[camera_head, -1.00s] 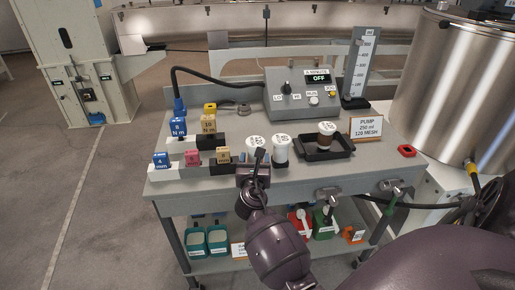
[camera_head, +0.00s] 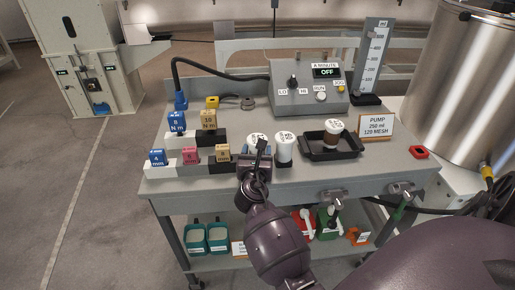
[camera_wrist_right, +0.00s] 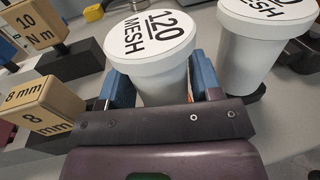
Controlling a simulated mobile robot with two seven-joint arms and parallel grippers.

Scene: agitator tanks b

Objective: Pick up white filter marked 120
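The white filter marked 120 MESH (camera_wrist_right: 155,62) stands between the two blue fingers of my right gripper (camera_wrist_right: 162,92) in the right wrist view. The fingers lie close along both sides of its body, below the wide lid. I cannot tell whether they press on it. In the head view this filter (camera_head: 254,138) is partly hidden behind my right gripper (camera_head: 256,158), at the bench's front. A second white filter (camera_head: 285,148) stands just to its right; its marking is partly cut off in the right wrist view (camera_wrist_right: 255,50). My left gripper is not in view.
Labelled blocks, including 8 mm (camera_wrist_right: 42,103) and 10 Nm (camera_wrist_right: 32,28), stand on the left. A control box (camera_head: 308,98) stands behind. A sign (camera_head: 376,127) reads PUMP, 250 ml, 120 MESH.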

